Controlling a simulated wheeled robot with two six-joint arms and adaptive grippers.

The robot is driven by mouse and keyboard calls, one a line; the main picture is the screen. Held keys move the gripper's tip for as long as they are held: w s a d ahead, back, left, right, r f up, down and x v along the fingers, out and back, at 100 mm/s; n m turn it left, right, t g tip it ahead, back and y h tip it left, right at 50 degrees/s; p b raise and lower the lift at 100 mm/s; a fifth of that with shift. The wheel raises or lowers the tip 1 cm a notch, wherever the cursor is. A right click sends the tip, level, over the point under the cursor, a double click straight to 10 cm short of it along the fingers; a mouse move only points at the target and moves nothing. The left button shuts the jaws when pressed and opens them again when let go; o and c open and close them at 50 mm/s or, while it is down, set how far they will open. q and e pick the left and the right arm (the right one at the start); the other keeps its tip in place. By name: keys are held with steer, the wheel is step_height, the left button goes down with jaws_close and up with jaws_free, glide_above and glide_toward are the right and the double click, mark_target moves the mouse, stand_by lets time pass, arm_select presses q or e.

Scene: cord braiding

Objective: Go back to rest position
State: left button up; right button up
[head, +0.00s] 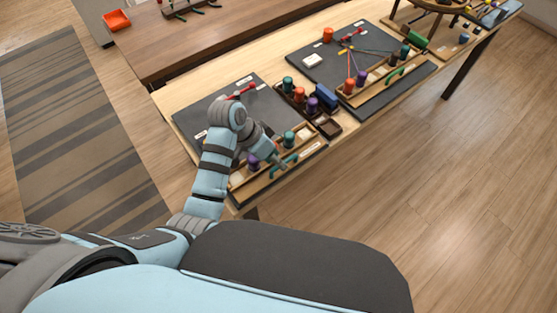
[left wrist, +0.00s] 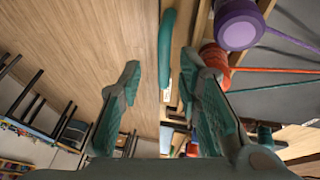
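My left gripper (head: 276,156) is over the front edge of the near braiding station, by its wooden spool rail. In the left wrist view its two fingers (left wrist: 170,70) are spread apart with nothing held between them. A teal handle (left wrist: 166,50) shows in the gap between the fingers. A purple spool (left wrist: 238,24) and an orange-red spool (left wrist: 213,56) are beside the right finger, with cords running off to the right. I cannot tell from these views whether a finger touches the handle or a spool. My right gripper is in neither view.
The near station's dark mat (head: 197,121) lies under my left arm. A dark tray (head: 325,123) and a blue block (head: 326,96) stand to the right. A second station with a dark mat (head: 310,48) is farther back. Open wooden floor (head: 400,190) lies in front of the table.

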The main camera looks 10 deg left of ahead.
arm_select(q)
steer(key=v, duration=0.5)
steer(key=shift+s+d+r, duration=0.1)
steer(key=shift+r, duration=0.05)
